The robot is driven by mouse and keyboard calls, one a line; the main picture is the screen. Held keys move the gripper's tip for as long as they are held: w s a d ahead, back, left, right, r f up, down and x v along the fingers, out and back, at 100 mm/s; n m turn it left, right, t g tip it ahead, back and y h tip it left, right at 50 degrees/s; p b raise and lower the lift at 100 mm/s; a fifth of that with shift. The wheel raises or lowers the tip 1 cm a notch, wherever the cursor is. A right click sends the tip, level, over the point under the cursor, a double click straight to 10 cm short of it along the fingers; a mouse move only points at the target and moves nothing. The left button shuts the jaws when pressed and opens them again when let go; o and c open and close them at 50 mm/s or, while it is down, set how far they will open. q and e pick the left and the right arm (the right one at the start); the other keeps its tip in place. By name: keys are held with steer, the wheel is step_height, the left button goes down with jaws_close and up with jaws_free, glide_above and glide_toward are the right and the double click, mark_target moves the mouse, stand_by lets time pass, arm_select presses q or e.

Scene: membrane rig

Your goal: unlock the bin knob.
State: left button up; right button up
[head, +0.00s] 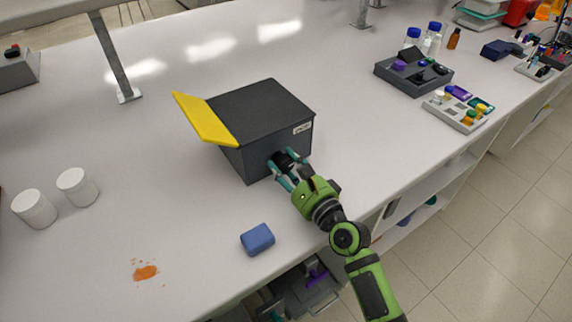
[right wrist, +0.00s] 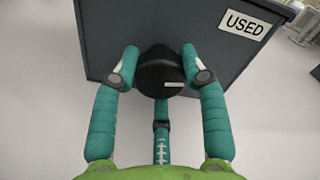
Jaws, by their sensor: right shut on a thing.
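The bin (head: 262,108) is a dark grey box on the white bench, with a yellow flap (head: 205,119) sticking out at its left side. A label reading USED (right wrist: 244,22) is on its front face. The black round knob (right wrist: 161,72) is on that front face, with a small pale mark near its lower right. My right gripper (head: 283,160) is shut on the knob, with teal fingers on both sides of it in the right wrist view (right wrist: 160,75). In the head view the fingers mostly hide the knob. My left gripper is not in view.
A blue sponge-like block (head: 257,239) lies in front of the bin, near the bench edge. An orange spill (head: 146,272) and two white tubs (head: 77,187) are at the left. A dark tray of parts (head: 413,75) stands at the back right. The bench behind the bin is clear.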

steer(key=n, duration=0.4)
steer(key=shift+d+f+n, duration=0.1)
steer(key=shift+n, duration=0.2)
steer(key=n, duration=0.3)
steer(key=shift+n+p, duration=0.3)
steer(key=shift+p, duration=0.1)
steer(key=n, duration=0.4)
steer(key=shift+p, duration=0.35)
steer(key=shift+r+n, duration=0.2)
steer(key=shift+n, duration=1.4)
steer(key=shift+w+r, duration=0.1)
steer(key=o, duration=1.2)
steer(key=shift+c, duration=0.2)
